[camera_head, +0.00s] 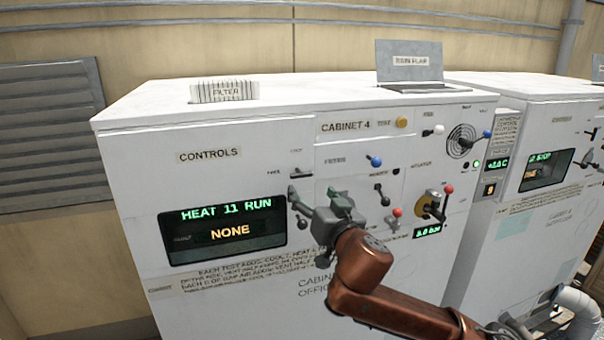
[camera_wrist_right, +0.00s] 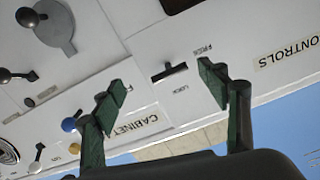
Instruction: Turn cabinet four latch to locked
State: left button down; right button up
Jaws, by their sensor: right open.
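The cabinet four latch (camera_head: 301,174) is a small dark handle on the white front, left of the CABINET 4 label. Its bar lies level, in line with the FREE mark at its left; the LOCK mark is above it. The latch also shows in the right wrist view (camera_wrist_right: 170,72), which sees the panel upside down. There it lies ahead of and between the two green-padded fingers of my right gripper (camera_wrist_right: 165,85), with nothing gripped. In the head view my right gripper (camera_head: 338,207) is below and right of the latch. My left gripper is out of view.
Blue (camera_head: 375,161) and red (camera_head: 397,212) knobs are to the right. The CONTROLS display (camera_head: 225,230) is at left. A second cabinet (camera_head: 540,115) stands at right.

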aim_at(303, 176)
jog(key=w, duration=0.2)
jog(key=w+a+r+p, duration=0.1)
jog(key=w, duration=0.1)
jog(key=w+a+r, duration=0.1)
jog(key=shift+w+a+p, duration=0.25)
jog(key=shift+w+p, duration=0.05)
jog(key=shift+w, duration=0.1)
jog(key=shift+w+a, duration=0.2)
jog(key=shift+w, duration=0.4)
jog(key=shift+c, duration=0.6)
jog(key=c, duration=1)
